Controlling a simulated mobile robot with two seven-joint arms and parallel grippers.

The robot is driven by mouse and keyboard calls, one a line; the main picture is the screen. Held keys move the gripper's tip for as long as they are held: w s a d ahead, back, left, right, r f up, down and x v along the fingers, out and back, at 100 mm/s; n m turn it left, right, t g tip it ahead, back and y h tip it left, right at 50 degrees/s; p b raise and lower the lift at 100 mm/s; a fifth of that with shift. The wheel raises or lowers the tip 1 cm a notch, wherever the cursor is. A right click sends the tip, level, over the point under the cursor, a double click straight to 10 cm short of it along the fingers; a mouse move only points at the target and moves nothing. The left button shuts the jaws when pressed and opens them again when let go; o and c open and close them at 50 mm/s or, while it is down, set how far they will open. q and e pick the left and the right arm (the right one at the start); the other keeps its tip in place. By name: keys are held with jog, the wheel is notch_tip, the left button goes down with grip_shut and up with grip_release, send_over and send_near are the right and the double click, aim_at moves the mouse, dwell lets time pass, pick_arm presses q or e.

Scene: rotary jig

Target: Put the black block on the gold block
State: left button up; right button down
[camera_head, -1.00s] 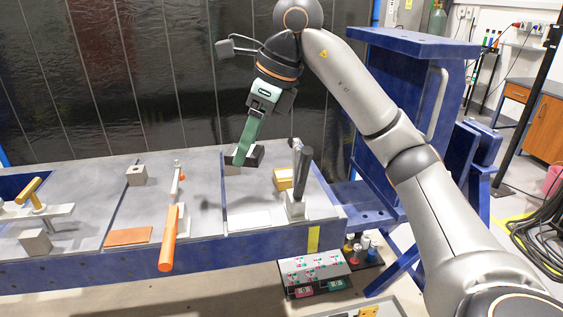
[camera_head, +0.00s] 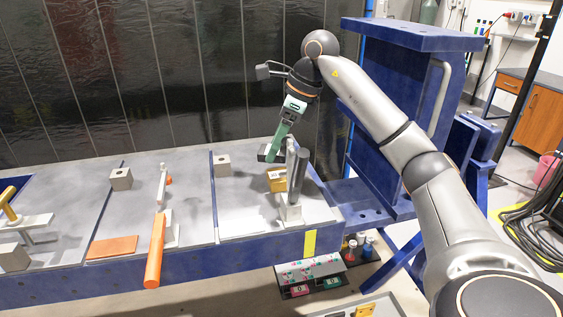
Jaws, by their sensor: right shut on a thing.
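The black block (camera_head: 264,153) is in the fingers of my right gripper (camera_head: 272,156), which is shut on it. The gold block (camera_head: 275,181) sits on the right section of the jig table, partly hidden by an upright lever. In the picture the black block is just above and slightly left of the gold block. A gap seems to lie between them, but I cannot tell the exact height or depth offset. My left gripper is out of view.
An upright grey lever (camera_head: 301,175) stands close in front of the gold block, to its right. A grey block with a hole (camera_head: 222,166) is to the left. An orange-handled clamp (camera_head: 156,250) and an orange plate (camera_head: 112,247) are further left. A blue frame (camera_head: 385,105) rises at right.

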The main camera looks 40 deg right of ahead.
aim_at(281, 174)
jog(key=shift+w+d+f, duration=0.25)
jog(key=shift+d+f, duration=0.6)
jog(key=shift+f, duration=0.1)
jog(key=shift+d+f, duration=0.15)
jog(key=shift+f, duration=0.75)
jog(key=shift+d+f, duration=0.1)
jog(key=shift+f, duration=0.75)
jog(key=shift+f+b, duration=0.15)
jog(key=shift+b, duration=0.15)
jog(key=shift+c, duration=0.6)
grip_release()
jog(key=p+v, duration=0.1)
jog(key=v, duration=1.1)
jog(key=shift+p, duration=0.4)
